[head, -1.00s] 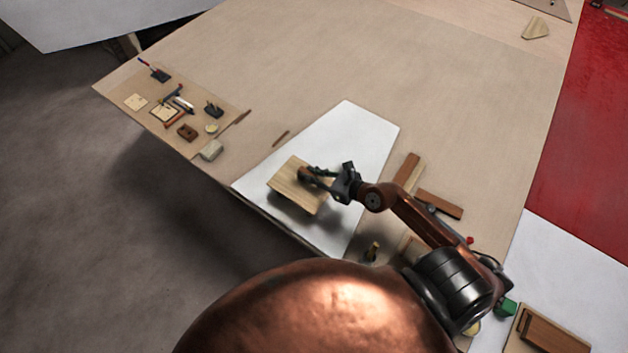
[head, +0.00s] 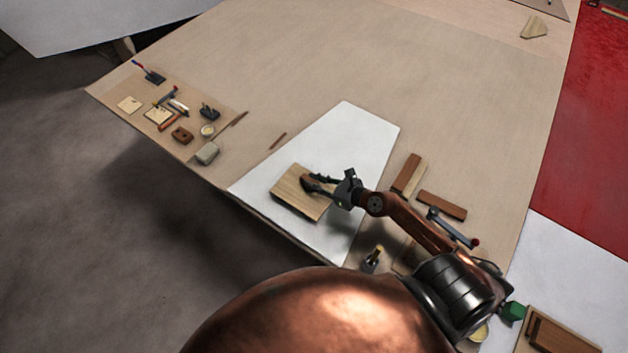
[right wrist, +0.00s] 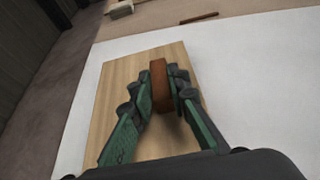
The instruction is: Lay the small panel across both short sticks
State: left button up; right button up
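The small panel (head: 291,199) is a pale wooden board with a brown block handle on top. It lies flat, low over the white sheet (head: 350,135); I cannot tell whether it touches what is beneath. My right gripper (head: 312,183) has its fingers on both sides of the handle. The right wrist view shows the same panel (right wrist: 122,85), with the fingers (right wrist: 160,88) closed against the brown handle. I cannot make out the two short sticks for certain; anything under the panel is hidden. My left gripper is not in view.
Wood blocks (head: 441,205) lie right of the sheet, close to my right arm. A thin brown strip (head: 278,141) lies beyond the panel. Small tools and a pale block (head: 207,153) sit at the table's left corner. The table's far middle is clear.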

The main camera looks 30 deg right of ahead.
jog(key=o, duration=0.5)
jog(key=shift+c, duration=0.2)
jog(key=shift+r, duration=0.25)
jog(key=v, duration=1.2)
jog(key=shift+r, duration=0.1)
